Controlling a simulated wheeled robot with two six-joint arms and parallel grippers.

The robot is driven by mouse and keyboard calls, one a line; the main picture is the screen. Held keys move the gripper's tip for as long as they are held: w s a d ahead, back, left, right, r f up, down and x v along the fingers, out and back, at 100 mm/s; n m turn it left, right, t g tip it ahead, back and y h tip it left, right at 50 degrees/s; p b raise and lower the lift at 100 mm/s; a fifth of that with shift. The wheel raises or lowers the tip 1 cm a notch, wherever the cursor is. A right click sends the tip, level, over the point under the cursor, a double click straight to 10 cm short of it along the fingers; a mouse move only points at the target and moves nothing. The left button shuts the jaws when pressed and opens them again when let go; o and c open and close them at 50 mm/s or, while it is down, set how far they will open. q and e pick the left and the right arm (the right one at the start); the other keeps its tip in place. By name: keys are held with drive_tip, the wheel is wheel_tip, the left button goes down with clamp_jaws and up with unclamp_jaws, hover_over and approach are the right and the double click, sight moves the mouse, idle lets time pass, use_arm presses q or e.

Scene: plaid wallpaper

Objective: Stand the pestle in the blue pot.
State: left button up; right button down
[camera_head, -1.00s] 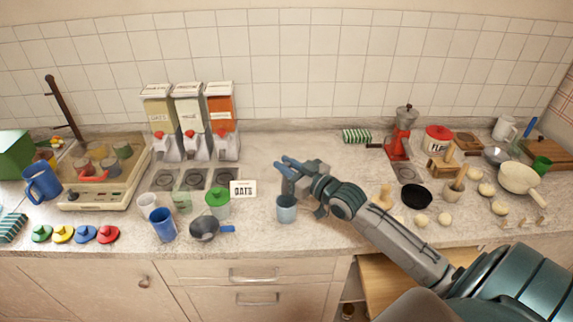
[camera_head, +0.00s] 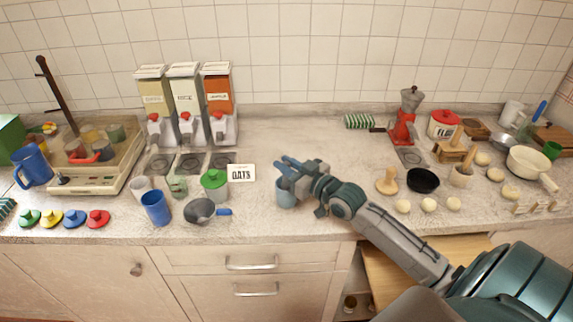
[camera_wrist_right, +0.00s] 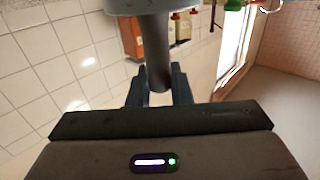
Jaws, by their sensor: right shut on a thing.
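In the right wrist view the gripper is shut on the pestle (camera_wrist_right: 154,50), a grey rod between the fingers. The rod runs to a wider pale grey-blue round form (camera_wrist_right: 140,5) at the top edge, which looks like the pot. How deep the pestle reaches inside is hidden. My left gripper is not in view.
Left of the pot are an OATS card (camera_head: 241,173), a green-lidded jar (camera_head: 214,186), a small dark pan (camera_head: 199,211) and a darker blue cup (camera_head: 156,208). To the right are a wooden piece (camera_head: 387,183) and a black bowl (camera_head: 423,180). The counter behind the pot is clear.

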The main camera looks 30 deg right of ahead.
drive_tip(key=c, duration=1.2)
unclamp_jaws()
drive_tip(key=shift+c, duration=0.2)
drive_tip(key=shift+s+d+p, duration=0.1)
drive_tip(key=shift+s+p, duration=0.4)
drive_tip(key=p+v, duration=1)
drive_tip(key=p, duration=0.1)
drive_tip(key=shift+w, duration=0.1)
